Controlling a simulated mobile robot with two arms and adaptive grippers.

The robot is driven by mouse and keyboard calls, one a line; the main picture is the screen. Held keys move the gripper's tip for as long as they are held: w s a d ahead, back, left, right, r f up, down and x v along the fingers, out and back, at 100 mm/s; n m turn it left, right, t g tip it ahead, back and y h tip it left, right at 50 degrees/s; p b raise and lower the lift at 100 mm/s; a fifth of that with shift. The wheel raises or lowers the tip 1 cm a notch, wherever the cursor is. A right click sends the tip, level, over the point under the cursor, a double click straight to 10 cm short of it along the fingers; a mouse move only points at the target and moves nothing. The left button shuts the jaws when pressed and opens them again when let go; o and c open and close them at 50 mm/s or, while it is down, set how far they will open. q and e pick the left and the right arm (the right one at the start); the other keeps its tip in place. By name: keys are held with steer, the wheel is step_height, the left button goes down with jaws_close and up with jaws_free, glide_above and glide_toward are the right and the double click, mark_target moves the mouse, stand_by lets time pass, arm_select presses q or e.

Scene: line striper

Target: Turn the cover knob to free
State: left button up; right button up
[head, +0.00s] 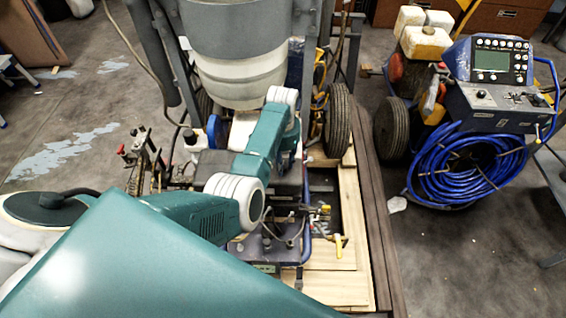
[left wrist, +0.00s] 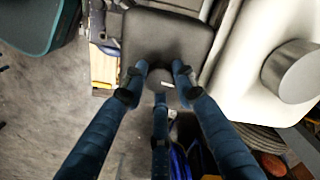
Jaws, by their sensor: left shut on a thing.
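The cover knob (left wrist: 163,76) is a small dark round piece on a black, box-like cover (left wrist: 165,35) in the left wrist view. A small pale mark shows beside it. My left gripper (left wrist: 161,86) has its blue fingers with dark tips closed around the knob, with tips on both sides and one below. The fingers partly hide the knob, and I cannot tell its turn position. In the head view my teal and white left arm reaches over the line striper, and the knob cannot be made out there. My right gripper is not in view.
A large grey and white hopper (head: 232,55) stands just beyond my arm. A black wheel (head: 338,122) and wooden pallet boards (head: 350,205) lie to its right. A machine with a coiled blue hose (head: 465,165) stands further right. Bare floor is at the left.

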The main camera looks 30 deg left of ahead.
arm_select(q)
steer(key=m+p, duration=0.2)
steer(key=m, duration=0.1)
steer(key=shift+s+a+r+p, duration=0.15)
steer(key=shift+a+p, duration=0.2)
steer(key=shift+a, duration=0.05)
steer(key=shift+m+p, duration=0.5)
steer(key=shift+m, duration=0.4)
steer(key=m+p, duration=0.1)
steer(key=m, duration=0.1)
steer(key=shift+m, duration=0.4)
steer(key=m, duration=0.4)
steer(key=shift+a+p, duration=0.1)
steer(key=shift+p, duration=0.2)
steer(key=shift+o, duration=0.2)
steer(key=m, duration=0.5)
steer(key=shift+m, duration=0.4)
steer(key=shift+w, duration=0.2)
steer(key=shift+c, duration=0.2)
steer(key=o, duration=1.1)
steer(key=shift+o, duration=0.3)
steer(key=shift+s+d, duration=0.15)
steer(key=shift+d, duration=0.05)
